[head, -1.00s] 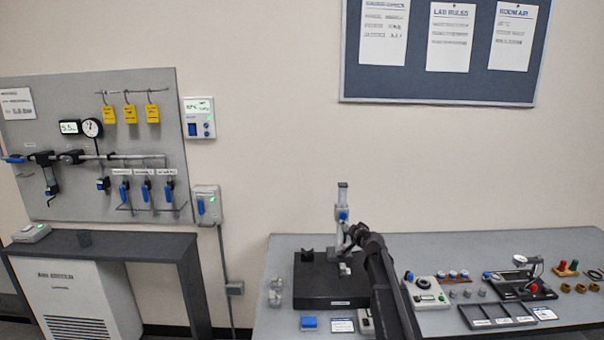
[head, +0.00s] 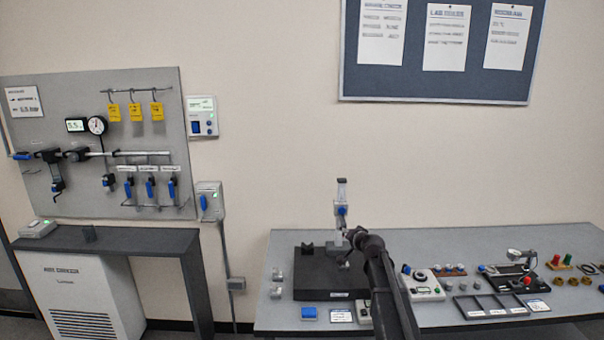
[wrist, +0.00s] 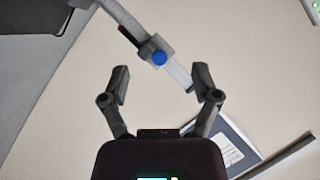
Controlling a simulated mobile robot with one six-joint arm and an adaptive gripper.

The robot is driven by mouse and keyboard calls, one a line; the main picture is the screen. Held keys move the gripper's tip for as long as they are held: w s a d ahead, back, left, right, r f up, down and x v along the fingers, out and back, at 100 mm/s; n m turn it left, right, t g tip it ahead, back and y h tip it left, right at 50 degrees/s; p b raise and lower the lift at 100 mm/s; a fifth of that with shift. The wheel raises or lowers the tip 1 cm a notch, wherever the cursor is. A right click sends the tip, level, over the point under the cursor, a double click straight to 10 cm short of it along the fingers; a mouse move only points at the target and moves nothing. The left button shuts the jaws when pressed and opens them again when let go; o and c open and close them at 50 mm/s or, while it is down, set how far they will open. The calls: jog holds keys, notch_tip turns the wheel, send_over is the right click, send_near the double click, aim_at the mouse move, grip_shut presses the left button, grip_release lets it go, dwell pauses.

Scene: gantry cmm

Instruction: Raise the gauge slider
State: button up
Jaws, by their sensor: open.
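The height gauge stands upright on the black plate (head: 322,276), its silver column (head: 342,190) rising above my arm. Its slider (head: 340,211) with a blue knob sits partway up the column. In the wrist view the slider (wrist: 152,48) with its round blue knob lies just ahead of my gripper, and the column (wrist: 122,20) runs diagonally. My gripper (wrist: 162,88) is open, with one finger on each side and nothing between the pads. The slider appears slightly beyond the fingertips; I cannot tell any contact. In the head view my arm hides the gauge's lower part.
The bench (head: 430,245) carries a control box (head: 421,285), a dark divided tray (head: 490,306) and a small fixture (head: 512,272) on the right. The wall pegboard (head: 100,140) is far left.

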jog(key=s+a+f+n+g, duration=0.2)
jog(key=s+f+g, duration=0.25)
jog(key=s, duration=0.75)
jog(key=s+a+f+n+g, duration=0.1)
jog(key=s+f+n+g, duration=0.3)
jog(key=s, duration=0.7)
jog(key=s+d+f+g+h, duration=0.2)
jog(key=s, duration=0.8)
jog(key=s+d+f+g+h, duration=0.2)
jog(key=s+g, duration=0.1)
jog(key=s, duration=0.7)
jog(key=shift+s+m+h, duration=0.25)
jog(key=shift+m+h, duration=0.05)
